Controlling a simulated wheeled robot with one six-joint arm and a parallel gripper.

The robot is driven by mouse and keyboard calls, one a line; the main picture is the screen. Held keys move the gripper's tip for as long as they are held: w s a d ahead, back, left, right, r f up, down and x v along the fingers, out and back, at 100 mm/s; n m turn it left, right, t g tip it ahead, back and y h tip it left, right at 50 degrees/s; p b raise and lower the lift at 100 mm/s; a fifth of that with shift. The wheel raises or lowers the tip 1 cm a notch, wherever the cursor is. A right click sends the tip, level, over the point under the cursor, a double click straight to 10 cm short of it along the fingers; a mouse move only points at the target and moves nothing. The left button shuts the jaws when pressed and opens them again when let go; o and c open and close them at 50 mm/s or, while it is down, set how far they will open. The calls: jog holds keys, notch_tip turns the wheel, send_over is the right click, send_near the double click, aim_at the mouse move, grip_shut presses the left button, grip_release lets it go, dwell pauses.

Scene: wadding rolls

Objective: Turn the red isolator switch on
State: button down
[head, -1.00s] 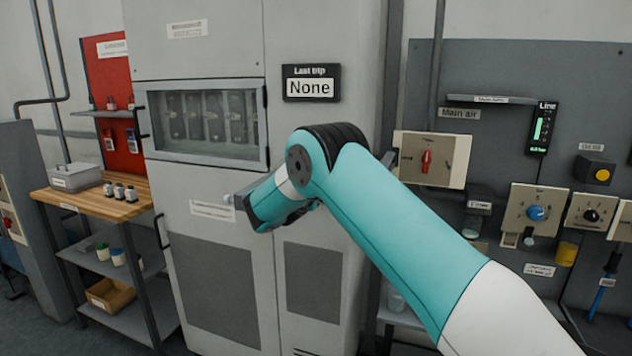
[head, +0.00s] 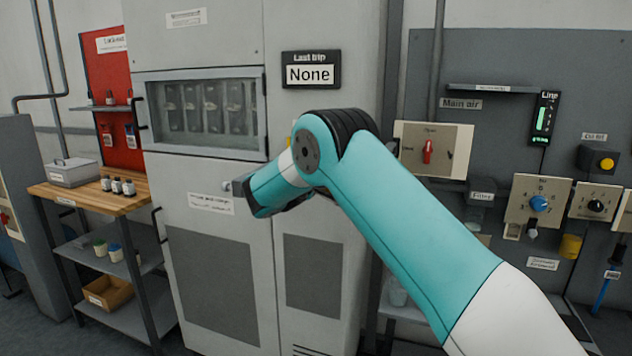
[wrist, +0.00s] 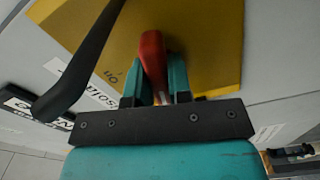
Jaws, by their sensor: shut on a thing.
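The red isolator switch handle (wrist: 152,55) stands out from a yellow plate (wrist: 205,25) in the wrist view. An "on" mark shows on the plate left of the handle. My gripper (wrist: 156,75) has its two teal fingers on either side of the handle, shut on it. In the head view my own arm hides the gripper and the handle, in front of the grey cabinet (head: 225,235). Only a small yellow sliver shows beside the arm there.
A dark curved bar (wrist: 80,62) crosses the wrist view left of the handle. In the head view, a separate panel with a red knob (head: 428,150) is right of the arm. A wooden-topped bench (head: 95,195) stands left of the cabinet.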

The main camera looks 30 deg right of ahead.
jog(key=m+b, duration=0.2)
jog(key=f+m+b, duration=0.1)
jog(key=b, duration=0.2)
jog(key=shift+m, duration=0.4)
jog(key=m+b, duration=0.4)
jog(key=b, duration=0.2)
jog(key=shift+r+m, duration=0.1)
jog(key=shift+m, duration=0.2)
jog(key=m+b, duration=0.4)
jog(key=b, duration=0.1)
jog(key=shift+r, duration=0.1)
jog(key=shift+r+m+b, duration=0.15)
jog(key=shift+m+b, duration=0.95)
jog(key=shift+m, duration=0.3)
jog(key=c, duration=1)
grip_release()
jog(key=shift+r, duration=0.1)
jog(key=shift+c, duration=0.2)
